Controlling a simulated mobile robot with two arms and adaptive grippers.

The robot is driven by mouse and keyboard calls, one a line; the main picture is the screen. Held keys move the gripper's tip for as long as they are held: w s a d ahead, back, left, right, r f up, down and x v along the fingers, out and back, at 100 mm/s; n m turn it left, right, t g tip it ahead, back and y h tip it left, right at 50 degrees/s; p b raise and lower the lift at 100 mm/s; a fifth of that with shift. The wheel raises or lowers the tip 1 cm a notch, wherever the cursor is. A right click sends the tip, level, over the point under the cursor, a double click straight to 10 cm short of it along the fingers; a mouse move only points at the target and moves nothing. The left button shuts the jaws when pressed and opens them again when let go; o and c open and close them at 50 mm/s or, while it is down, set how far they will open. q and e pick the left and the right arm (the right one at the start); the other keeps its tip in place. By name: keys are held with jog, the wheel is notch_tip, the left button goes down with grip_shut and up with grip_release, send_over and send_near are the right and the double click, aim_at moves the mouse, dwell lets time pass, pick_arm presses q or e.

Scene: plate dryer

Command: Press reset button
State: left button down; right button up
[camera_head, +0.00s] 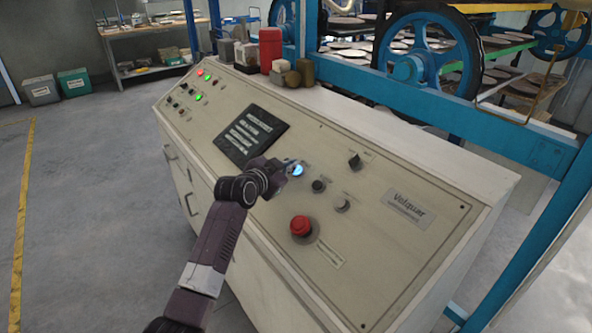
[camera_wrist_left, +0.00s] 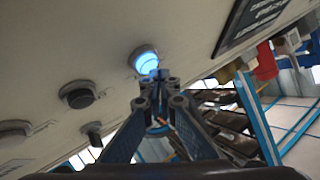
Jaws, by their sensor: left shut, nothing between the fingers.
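A blue-lit round button (camera_head: 298,171) sits on the sloped panel of the white control console (camera_head: 430,260), right of the dark display (camera_head: 250,135). I cannot read a reset label on it. My left gripper (camera_head: 288,167) is shut and empty at the button. In the left wrist view the button (camera_wrist_left: 146,62) glows just beyond the closed fingertips (camera_wrist_left: 158,78). The tips overlap its lower edge in that view; I cannot tell whether they touch it. My right gripper is not in view.
A red emergency-stop knob (camera_head: 301,226) sits below the button, and dark knobs (camera_head: 319,186) are to its right. Red and green lights (camera_head: 199,97) glow at the far left of the panel. A red canister (camera_head: 270,48) stands on the console's back ledge. Blue wheeled machinery (camera_head: 428,52) is behind.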

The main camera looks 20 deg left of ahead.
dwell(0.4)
pick_arm(q)
jog(key=shift+w+d+f+b, duration=0.2)
jog(key=shift+f+b, duration=0.1)
jog(key=shift+f, duration=0.2)
dwell(0.3)
jog(key=shift+r, duration=0.1)
jog(key=shift+s+a+r+p, duration=0.25)
jog(key=shift+r+p, duration=0.35)
jog(key=shift+p, duration=0.25)
jog(key=shift+s+a+r, duration=0.1)
jog(key=shift+s+a+r+p, duration=0.1)
jog(key=shift+r+p, duration=0.35)
jog(key=shift+p, duration=0.15)
jog(key=r+p, duration=0.1)
jog(key=s+a+r+p, duration=0.1)
jog(key=r+p, duration=0.1)
jog(key=shift+s+a+r+p, duration=0.15)
jog(key=shift+s+r+p, duration=0.05)
jog(key=shift+s+p, duration=0.2)
